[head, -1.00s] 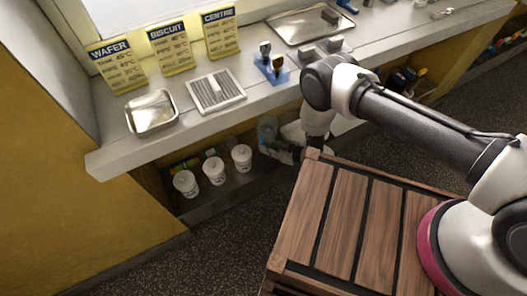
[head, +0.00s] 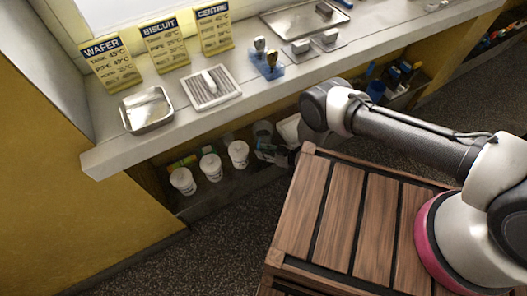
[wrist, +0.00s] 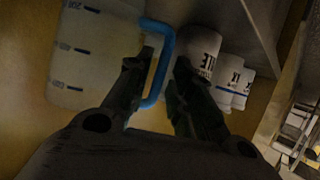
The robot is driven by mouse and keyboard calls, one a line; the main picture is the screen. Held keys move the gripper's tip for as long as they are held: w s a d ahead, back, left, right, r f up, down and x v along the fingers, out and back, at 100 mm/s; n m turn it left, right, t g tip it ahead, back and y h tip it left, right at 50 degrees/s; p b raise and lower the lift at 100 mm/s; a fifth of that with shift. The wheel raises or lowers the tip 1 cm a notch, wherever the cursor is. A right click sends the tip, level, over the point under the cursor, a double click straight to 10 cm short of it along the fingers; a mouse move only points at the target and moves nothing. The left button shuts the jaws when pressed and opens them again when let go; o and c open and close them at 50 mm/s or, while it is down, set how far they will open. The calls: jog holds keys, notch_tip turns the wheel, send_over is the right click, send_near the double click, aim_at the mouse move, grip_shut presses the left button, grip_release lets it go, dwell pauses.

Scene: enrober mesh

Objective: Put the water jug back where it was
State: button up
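The water jug (wrist: 95,55) is a translucent whitish vessel with dark level marks and a blue handle (wrist: 160,65). It fills the left of the wrist view. In the head view the jug (head: 263,130) is a small greyish shape on the lower shelf, right of the white tubs and partly hidden. My gripper (wrist: 163,68) has its two dark fingers apart, with the handle between them. In the head view my gripper (head: 274,152) is low at the shelf opening, mostly hidden.
Several white labelled tubs (head: 210,167) stand on the lower shelf beside the jug. The counter above (head: 185,125) overhangs the shelf and carries a metal pan (head: 147,110), a mesh tray (head: 211,87) and sign cards. A slatted wooden crate (head: 333,213) stands in front.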

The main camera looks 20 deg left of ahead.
jog(key=shift+r, duration=0.1)
jog(key=v, duration=1.2)
dwell(0.4)
